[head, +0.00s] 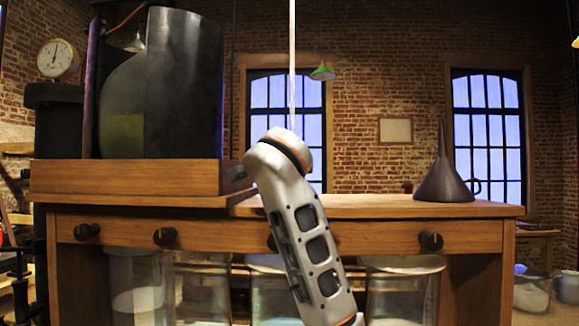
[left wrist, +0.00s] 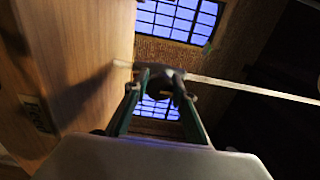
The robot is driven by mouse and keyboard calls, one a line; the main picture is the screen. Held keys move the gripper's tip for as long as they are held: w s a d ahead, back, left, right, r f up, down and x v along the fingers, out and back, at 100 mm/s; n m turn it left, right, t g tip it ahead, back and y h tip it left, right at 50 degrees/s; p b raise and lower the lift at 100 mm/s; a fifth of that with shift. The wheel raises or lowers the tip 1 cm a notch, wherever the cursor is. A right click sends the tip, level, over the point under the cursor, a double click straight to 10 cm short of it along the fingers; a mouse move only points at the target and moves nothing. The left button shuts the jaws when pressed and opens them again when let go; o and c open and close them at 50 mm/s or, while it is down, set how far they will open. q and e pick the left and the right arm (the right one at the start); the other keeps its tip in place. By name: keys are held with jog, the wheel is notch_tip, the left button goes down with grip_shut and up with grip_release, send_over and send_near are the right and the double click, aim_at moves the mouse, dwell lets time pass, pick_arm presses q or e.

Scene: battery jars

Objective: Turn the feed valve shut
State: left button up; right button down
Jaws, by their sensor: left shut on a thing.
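My left gripper (left wrist: 160,82) shows in the left wrist view, its two greenish fingers closed on a small dark piece (left wrist: 162,78) with a crossbar. The piece looks like a valve handle, but it is too dark to tell its shape or turn angle. A wooden face lies just to the left of the fingers there. In the head view the gripper's fingers are not visible; a silver arm of mine covers the middle of the bench. No feed valve can be made out clearly in the head view. My right gripper is not in view.
A large dark tank (head: 184,80) stands on a wooden tray (head: 120,180) on the bench. A dark funnel (head: 445,175) stands at the right. Glass jars (head: 402,290) sit under the bench. A thin pale rod (head: 292,60) hangs down; it crosses the left wrist view (left wrist: 250,87).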

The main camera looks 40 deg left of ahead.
pick_arm(q)
jog(key=o, duration=1.1)
